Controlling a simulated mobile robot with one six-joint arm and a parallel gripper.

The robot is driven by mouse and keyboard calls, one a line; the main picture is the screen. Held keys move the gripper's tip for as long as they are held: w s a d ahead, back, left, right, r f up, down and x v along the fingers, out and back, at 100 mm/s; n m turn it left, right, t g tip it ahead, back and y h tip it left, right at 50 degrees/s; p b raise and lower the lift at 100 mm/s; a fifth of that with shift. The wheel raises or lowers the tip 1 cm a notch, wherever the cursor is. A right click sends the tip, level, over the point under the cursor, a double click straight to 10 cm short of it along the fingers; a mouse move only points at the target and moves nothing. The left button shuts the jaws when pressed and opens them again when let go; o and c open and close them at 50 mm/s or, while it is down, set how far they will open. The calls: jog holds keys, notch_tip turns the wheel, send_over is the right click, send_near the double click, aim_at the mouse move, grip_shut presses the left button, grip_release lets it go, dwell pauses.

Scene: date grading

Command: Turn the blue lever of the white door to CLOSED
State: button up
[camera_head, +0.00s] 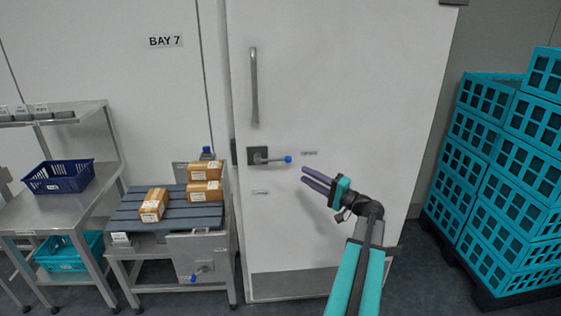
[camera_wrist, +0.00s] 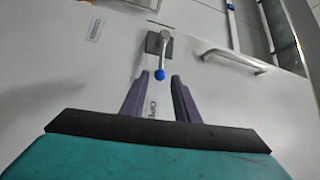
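The white door (camera_head: 340,90) fills the middle of the head view. Its lever (camera_head: 267,157) has a grey plate, a metal arm and a blue knob (camera_head: 288,159). The lever lies about level, pointing right towards a small label (camera_head: 309,153). In the wrist view, that label (camera_wrist: 152,107) shows letters like "OP", partly hidden by a finger. A second label (camera_head: 261,192) sits below the lever, too small to read. My gripper (camera_head: 304,175) is open and empty, just right of and below the knob. In the wrist view, the blue knob (camera_wrist: 160,74) appears between the fingertips (camera_wrist: 160,79), apart from them.
A vertical door handle (camera_head: 254,88) is above the lever. A slatted table (camera_head: 150,215) with brown boxes (camera_head: 205,170) stands left, with blue-knobbed fittings. A steel bench (camera_head: 90,200) holds a navy basket (camera_head: 58,177). Teal crates (camera_head: 490,150) are stacked at right.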

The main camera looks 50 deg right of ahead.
aim_at(280, 159)
jog(key=shift+s+d+r, duration=0.1)
jog(key=shift+d+r, duration=0.05)
jog(key=shift+r, duration=0.05)
jog(key=w+p, duration=0.1)
jog(key=w, duration=0.3)
jog(key=w+a+r+p, duration=0.1)
jog(key=w+p, duration=0.1)
jog(key=w, duration=0.3)
jog(key=w+p, duration=0.2)
jog(key=w, duration=0.2)
jog(key=shift+w+a+r, duration=0.2)
jog(key=shift+w+r, duration=0.15)
jog(key=shift+r, duration=0.05)
grip_shut()
